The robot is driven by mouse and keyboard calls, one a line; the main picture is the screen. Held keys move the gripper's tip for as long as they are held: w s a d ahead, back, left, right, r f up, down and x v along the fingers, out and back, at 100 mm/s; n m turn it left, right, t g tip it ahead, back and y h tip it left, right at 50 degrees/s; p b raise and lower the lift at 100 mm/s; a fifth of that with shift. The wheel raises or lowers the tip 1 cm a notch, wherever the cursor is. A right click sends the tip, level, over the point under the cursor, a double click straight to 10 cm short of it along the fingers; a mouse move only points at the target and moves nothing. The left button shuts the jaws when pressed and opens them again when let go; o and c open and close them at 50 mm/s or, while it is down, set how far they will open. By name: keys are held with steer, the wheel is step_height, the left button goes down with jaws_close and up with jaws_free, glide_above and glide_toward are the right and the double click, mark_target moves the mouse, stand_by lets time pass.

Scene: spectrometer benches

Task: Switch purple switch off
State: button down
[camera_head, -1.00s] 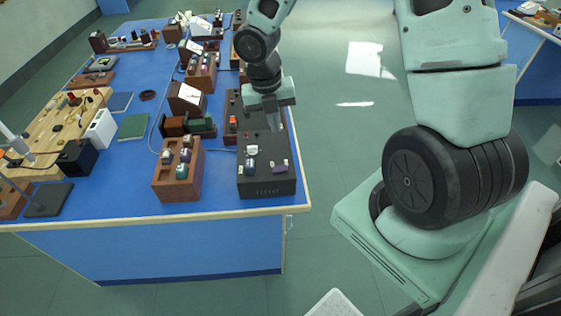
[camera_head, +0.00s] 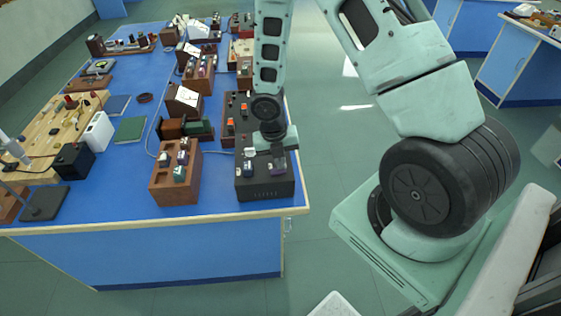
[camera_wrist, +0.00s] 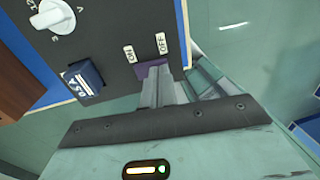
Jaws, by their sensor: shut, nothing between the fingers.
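In the head view, my gripper (camera_head: 279,160) is over the right part of the black box (camera_head: 262,190), and the switch is largely hidden there.
A brown wooden block (camera_head: 173,186) with small parts stands to the left. The blue bench (camera_head: 105,198) ends just right of the box; open floor lies beyond.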

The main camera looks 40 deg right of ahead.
steer(key=shift+f, duration=0.15)
steer(key=shift+s+d+f, duration=0.1)
steer(key=shift+s+f, duration=0.1)
steer(key=shift+f, duration=0.1)
stand_by(0.4)
steer(key=shift+w+a+r+p, duration=0.1)
steer(key=shift+w+a+p, duration=0.25)
steer(key=shift+w+a, duration=0.35)
steer(key=shift+s, duration=0.15)
steer(key=shift+r, duration=0.1)
